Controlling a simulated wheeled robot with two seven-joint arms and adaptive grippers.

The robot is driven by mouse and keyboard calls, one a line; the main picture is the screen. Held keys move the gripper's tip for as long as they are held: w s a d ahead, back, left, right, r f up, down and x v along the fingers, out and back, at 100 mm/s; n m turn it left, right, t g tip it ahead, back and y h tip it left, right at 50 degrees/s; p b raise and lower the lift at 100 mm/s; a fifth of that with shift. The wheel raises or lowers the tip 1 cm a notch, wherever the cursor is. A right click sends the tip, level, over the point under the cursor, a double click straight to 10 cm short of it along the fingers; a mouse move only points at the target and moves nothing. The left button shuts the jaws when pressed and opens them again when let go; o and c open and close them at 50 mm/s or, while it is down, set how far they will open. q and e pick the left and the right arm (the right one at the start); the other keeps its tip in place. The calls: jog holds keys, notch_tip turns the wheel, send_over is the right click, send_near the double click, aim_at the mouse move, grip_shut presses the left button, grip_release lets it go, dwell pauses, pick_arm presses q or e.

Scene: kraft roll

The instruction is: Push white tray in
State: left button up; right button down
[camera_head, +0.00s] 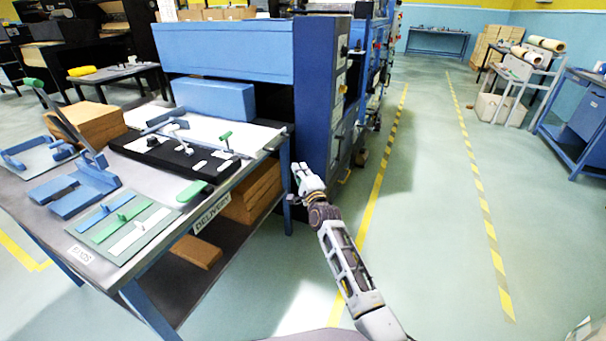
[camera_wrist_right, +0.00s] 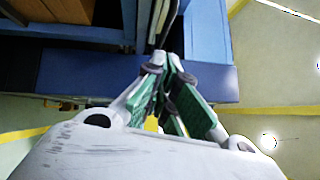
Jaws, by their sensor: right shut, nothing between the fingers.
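A flat white surface (camera_head: 232,132), which may be the white tray, lies at the machine end of the delivery table, below the blue machine's front. A black board with small parts covers some of it. My right gripper (camera_head: 302,170) is beside the table's right corner, close to the blue machine and apart from the white surface. In the right wrist view its green-padded fingers (camera_wrist_right: 168,72) converge, shut and empty, over a blue frame. No white tray can be clearly made out in that view. My left gripper is not in view.
The delivery table (camera_head: 150,262) holds a black board (camera_head: 165,157), blue tools and a mat of coloured strips. Brown stacks (camera_head: 252,190) sit on its lower shelf. The blue machine (camera_head: 318,100) stands ahead.

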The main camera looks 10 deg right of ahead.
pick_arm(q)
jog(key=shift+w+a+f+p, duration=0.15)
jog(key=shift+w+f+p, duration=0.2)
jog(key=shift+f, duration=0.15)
pick_arm(e)
jog(key=v, duration=0.3)
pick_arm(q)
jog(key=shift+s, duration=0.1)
